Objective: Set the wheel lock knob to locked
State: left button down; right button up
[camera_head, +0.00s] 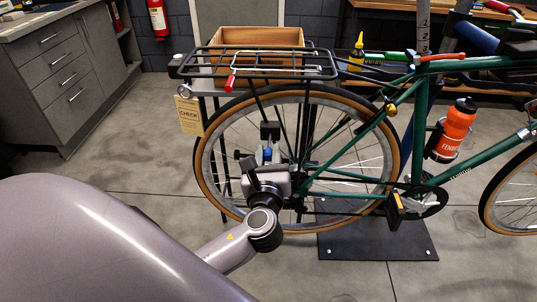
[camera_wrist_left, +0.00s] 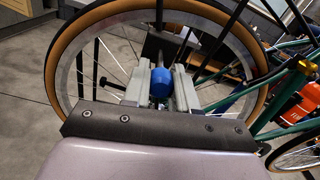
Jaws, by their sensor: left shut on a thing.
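The wheel lock knob (camera_wrist_left: 161,84) is a blue rounded knob in front of the rear wheel of the green bike. In the left wrist view my left gripper (camera_wrist_left: 162,92) has its two grey fingers on either side of the knob, shut on it. In the head view the left gripper (camera_head: 266,160) reaches up to the wheel's hub area, and only a small blue part of the knob (camera_head: 267,153) shows between the fingers. The rear wheel (camera_head: 199,165) has a tan tyre and stands behind the gripper. The knob's lock marking cannot be read. My right gripper is not in view.
An orange bottle (camera_head: 455,128) is on the frame. A dark stand plate (camera_head: 378,240) lies below. The floor at left is clear.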

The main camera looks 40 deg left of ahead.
aim_at(268, 159)
pick_arm(q)
jog(key=x, duration=0.2)
jog(key=shift+w+a+p, duration=0.2)
jog(key=shift+w+p, duration=0.1)
jog(key=shift+p, duration=0.05)
jog(key=c, duration=0.9)
grip_release()
jog(key=shift+v, duration=3.65)
